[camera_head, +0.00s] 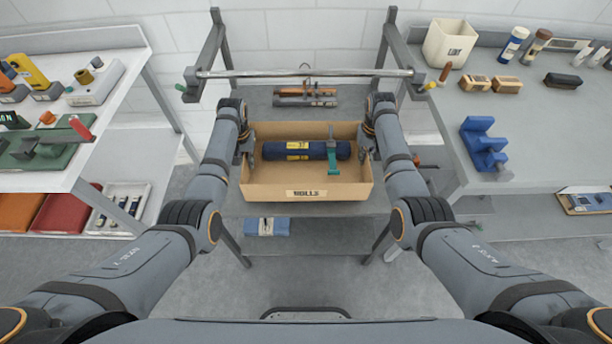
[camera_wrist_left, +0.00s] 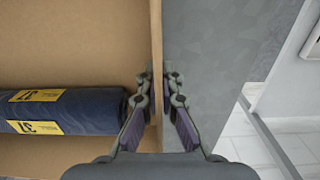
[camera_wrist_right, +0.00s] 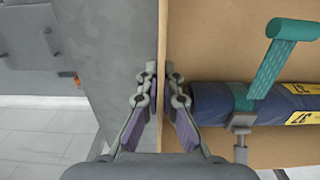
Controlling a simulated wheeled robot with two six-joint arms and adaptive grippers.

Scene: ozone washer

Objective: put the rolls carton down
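The rolls carton (camera_head: 265,193) is an open tan box with a "ROLLS" label on its front, level over the grey middle bench (camera_head: 330,208). A dark blue roll (camera_head: 272,151) with yellow labels lies in it, with a green strap or clamp (camera_head: 332,158) around its right part. My left gripper (camera_wrist_left: 158,78) is shut on the carton's left wall, one finger on each side. My right gripper (camera_wrist_right: 160,76) is shut on the right wall in the same way. The carton's underside is hidden, so I cannot tell whether it touches the bench.
Behind the carton, a tool-like object (camera_head: 305,97) lies on the bench below a metal crossbar (camera_head: 300,73). A blue folded item (camera_head: 267,226) is on the lower shelf. A cluttered white table (camera_head: 120,90) stands left, and a grey counter (camera_head: 500,120) right.

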